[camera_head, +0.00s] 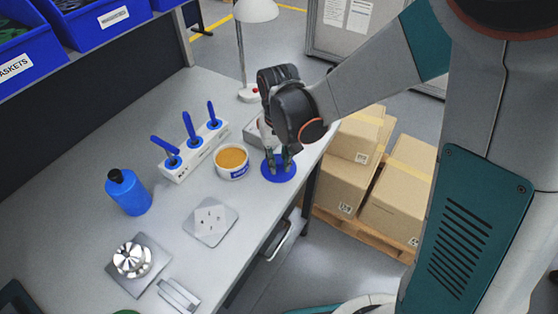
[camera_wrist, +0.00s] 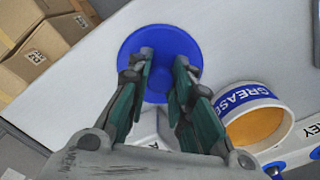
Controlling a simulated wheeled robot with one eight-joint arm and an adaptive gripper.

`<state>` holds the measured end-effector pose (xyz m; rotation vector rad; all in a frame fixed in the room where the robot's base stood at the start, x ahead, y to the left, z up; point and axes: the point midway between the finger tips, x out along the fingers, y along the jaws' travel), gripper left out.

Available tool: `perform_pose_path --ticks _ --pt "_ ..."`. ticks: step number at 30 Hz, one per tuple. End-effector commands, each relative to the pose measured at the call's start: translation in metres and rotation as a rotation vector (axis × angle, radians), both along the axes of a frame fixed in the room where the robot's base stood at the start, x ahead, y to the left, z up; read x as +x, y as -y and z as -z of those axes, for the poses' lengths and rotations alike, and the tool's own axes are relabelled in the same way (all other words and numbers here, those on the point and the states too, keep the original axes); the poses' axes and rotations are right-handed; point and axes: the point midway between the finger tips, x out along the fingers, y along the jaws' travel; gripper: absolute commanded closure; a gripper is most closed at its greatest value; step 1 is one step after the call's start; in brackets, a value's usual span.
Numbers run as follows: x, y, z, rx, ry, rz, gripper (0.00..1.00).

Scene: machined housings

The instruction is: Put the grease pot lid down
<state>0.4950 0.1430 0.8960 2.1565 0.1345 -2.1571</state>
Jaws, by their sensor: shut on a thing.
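The grease pot lid (camera_head: 279,174) is a flat blue disc near the right edge of the bench, to the right of the grease pot. In the wrist view the lid (camera_wrist: 157,45) is beyond my fingertips. My gripper (camera_head: 279,165) points down at it, shut on its middle part, which the fingers hide. My fingers also show in the wrist view (camera_wrist: 160,75). I cannot tell whether the lid touches the bench or is just above it. The open grease pot (camera_head: 232,162) is white with a blue label and holds tan grease; it also shows in the wrist view (camera_wrist: 250,112).
A white rack with blue-handled tools (camera_head: 193,151) stands behind the pot. A lamp (camera_head: 247,55) stands at the back. Cardboard boxes (camera_head: 397,205) are beyond the bench edge.

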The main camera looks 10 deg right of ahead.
Motion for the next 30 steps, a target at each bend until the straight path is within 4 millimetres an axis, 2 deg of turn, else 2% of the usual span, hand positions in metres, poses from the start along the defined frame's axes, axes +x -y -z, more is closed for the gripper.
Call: perform_pose_path --ticks 6,7,9,23,30 --pt "0.000 0.000 0.004 0.000 0.000 0.000 0.98" --pt "0.000 0.000 0.003 0.000 0.000 0.000 0.75" --pt "0.000 0.000 0.003 0.000 0.000 0.000 0.60" --pt "0.000 0.000 0.001 0.000 0.000 0.000 0.60" --pt "0.000 0.000 -0.019 0.000 0.000 0.000 0.60"
